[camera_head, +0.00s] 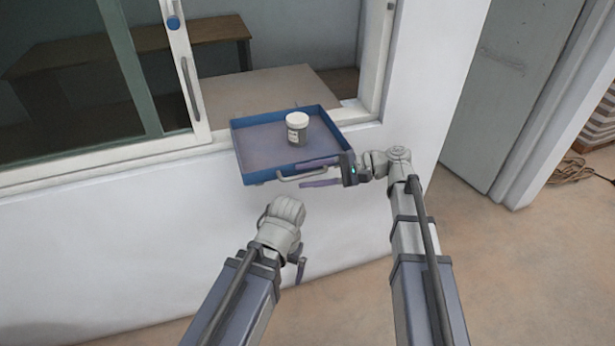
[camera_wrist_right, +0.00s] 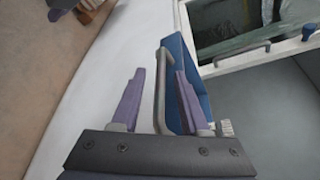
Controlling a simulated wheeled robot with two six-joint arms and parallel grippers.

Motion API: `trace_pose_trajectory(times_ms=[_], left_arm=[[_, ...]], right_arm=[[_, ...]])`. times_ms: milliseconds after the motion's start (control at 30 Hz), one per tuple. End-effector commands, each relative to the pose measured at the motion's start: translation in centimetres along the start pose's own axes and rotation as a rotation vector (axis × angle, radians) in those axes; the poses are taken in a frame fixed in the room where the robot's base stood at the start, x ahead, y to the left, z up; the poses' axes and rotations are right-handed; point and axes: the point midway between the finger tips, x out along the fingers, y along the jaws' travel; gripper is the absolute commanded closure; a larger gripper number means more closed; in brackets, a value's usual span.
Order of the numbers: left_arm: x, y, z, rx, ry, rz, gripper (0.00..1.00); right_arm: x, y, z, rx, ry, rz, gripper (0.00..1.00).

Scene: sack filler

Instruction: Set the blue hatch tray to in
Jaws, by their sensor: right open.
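The blue hatch tray (camera_head: 246,160) juts out from the window opening on my side of the white wall. A small white-lidded jar (camera_head: 298,128) stands upright in it. A pale bar handle (camera_head: 304,173) is on its near face. My right gripper (camera_head: 302,174) is open at the handle, one finger above it and one below. In the right wrist view the handle (camera_wrist_right: 161,88) runs between the two purple fingers of my right gripper (camera_wrist_right: 160,90), with gaps beside it. My left gripper (camera_head: 298,268) hangs low in front of the wall, its fingers mostly hidden behind its wrist.
The window frame (camera_head: 180,70) with a sliding glass pane surrounds the opening behind the tray. A wooden bench (camera_head: 130,45) stands in the room beyond. A grey door (camera_head: 512,85) is at the right. The floor (camera_head: 490,270) at the lower right is clear.

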Motion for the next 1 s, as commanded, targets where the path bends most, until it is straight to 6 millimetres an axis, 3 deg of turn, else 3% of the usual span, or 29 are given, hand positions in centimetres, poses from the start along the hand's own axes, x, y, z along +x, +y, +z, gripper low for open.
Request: trace_pose_trajectory(times_ms=[333, 700, 1000], left_arm=[[0.05, 0.01, 0.00, 0.000, 0.000, 0.000, 0.00], [0.05, 0.01, 0.00, 0.000, 0.000, 0.000, 0.00], [0.06, 0.01, 0.00, 0.000, 0.000, 0.000, 0.00]], right_arm=[[0.34, -0.01, 0.02, 0.000, 0.000, 0.000, 0.56], [0.33, 0.00, 0.02, 0.000, 0.000, 0.000, 0.98], [0.32, 0.01, 0.02, 0.000, 0.000, 0.001, 1.00]])
